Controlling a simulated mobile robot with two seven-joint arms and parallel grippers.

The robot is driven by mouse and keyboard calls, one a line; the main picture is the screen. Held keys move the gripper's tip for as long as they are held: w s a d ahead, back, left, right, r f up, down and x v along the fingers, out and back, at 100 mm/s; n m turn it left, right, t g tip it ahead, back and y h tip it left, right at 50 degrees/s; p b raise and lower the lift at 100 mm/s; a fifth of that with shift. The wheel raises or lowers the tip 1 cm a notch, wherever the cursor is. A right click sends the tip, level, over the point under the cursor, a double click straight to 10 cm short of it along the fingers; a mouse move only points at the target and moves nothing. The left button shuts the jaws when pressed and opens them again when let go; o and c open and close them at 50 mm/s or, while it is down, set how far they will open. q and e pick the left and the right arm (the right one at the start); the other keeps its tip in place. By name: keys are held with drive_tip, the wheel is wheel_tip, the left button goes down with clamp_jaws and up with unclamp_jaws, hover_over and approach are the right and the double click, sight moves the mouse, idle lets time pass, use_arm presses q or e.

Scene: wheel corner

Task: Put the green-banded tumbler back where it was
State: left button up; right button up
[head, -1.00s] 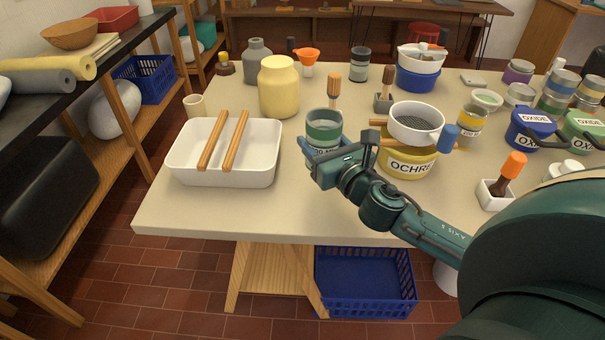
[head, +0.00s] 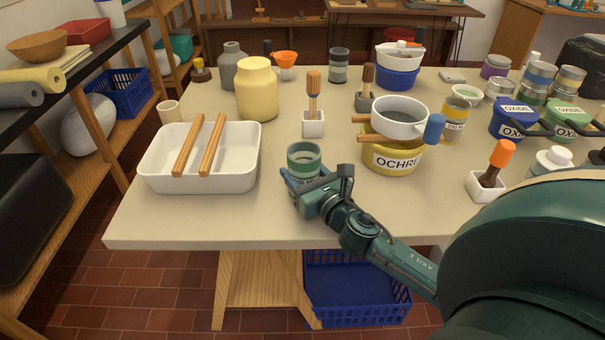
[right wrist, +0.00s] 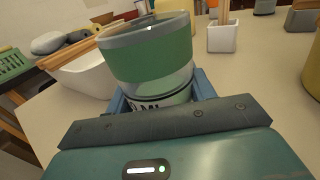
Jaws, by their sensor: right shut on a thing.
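The green-banded tumbler (head: 304,162) is near the front middle of the table, right of the white tray. It has grey rim bands, a wide green band and printed lettering lower down. My right gripper (head: 300,186) is shut on its lower part; the tumbler looks upright. In the right wrist view the tumbler (right wrist: 150,55) stands between the blue fingers, its base hidden by the gripper. I cannot tell whether its base touches the table. My left gripper is not in view.
A white tray (head: 150,175) with two wooden rods across it stands left. A yellow OCHRE tub (head: 392,158) with a sieve on top is right. A white brush holder (head: 313,125) stands behind. Clear tabletop (head: 215,218) lies in front.

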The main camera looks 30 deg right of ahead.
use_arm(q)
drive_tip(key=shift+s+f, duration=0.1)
use_arm(e)
drive_tip(key=o, duration=1.3)
drive_tip(key=shift+s+r, duration=0.1)
drive_tip(key=s+b, duration=0.2)
drive_tip(key=s, duration=0.9)
drive_tip(key=shift+a, duration=0.15)
drive_tip(key=shift+s, duration=0.45)
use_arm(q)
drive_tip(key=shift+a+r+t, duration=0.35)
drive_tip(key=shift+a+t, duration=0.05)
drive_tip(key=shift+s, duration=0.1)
use_arm(e)
drive_tip(key=shift+r, duration=0.1)
